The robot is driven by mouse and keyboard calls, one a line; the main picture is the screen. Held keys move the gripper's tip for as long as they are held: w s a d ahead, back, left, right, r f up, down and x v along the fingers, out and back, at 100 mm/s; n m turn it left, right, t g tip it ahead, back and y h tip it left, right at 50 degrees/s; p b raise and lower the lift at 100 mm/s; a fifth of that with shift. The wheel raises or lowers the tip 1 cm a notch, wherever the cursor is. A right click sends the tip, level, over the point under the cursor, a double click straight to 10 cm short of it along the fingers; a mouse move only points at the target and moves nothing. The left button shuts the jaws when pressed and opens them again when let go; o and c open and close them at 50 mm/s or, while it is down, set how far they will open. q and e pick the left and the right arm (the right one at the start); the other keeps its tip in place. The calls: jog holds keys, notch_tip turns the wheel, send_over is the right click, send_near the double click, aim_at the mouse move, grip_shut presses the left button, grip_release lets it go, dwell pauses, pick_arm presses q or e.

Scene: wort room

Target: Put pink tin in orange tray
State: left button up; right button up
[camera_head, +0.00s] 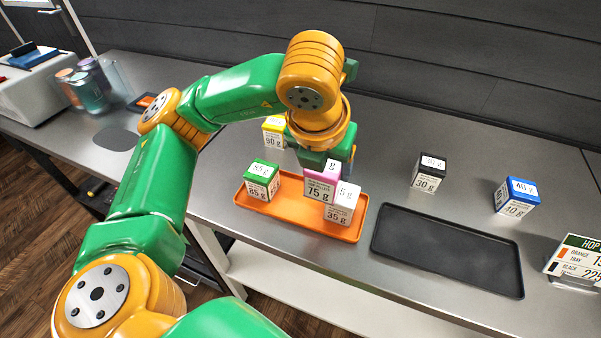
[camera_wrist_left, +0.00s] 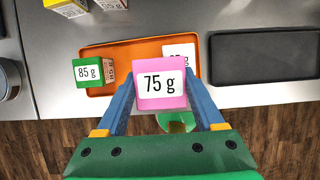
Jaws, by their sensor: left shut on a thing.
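The pink tin (camera_head: 320,183), labelled 75 g, is between the fingers of my left gripper (camera_head: 327,160), which is shut on it. The pink tin also shows in the left wrist view (camera_wrist_left: 160,84), upright between the blue fingers (camera_wrist_left: 160,100). It is over the orange tray (camera_head: 290,216); I cannot tell whether it touches the tray floor. A green tin (camera_head: 262,178), 85 g, stands in the tray's left part. A white tin (camera_head: 343,203), 35 g, stands in the right part, close to the pink tin. My right gripper is not in view.
A black tray (camera_head: 447,250) lies empty to the right. A yellow tin (camera_head: 273,132), a black tin (camera_head: 429,172) and a blue tin (camera_head: 516,196) stand behind the trays. A sign (camera_head: 575,262) is at the right edge. The table's front edge runs close to the trays.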

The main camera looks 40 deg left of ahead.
pick_arm(q)
jog(key=a+f, duration=0.2)
jog(key=f, duration=0.1)
jog(key=a+f, duration=0.1)
jog(key=f, duration=0.2)
jog(key=w+a+f, duration=0.1)
jog(key=a+f, duration=0.1)
jog(key=f, duration=0.1)
jog(key=shift+a, duration=0.35)
jog(key=shift+f, duration=0.15)
jog(key=shift+f+b, duration=0.15)
jog(key=shift+b, duration=0.3)
jog(key=o, duration=1.5)
jog(key=shift+c, duration=0.2)
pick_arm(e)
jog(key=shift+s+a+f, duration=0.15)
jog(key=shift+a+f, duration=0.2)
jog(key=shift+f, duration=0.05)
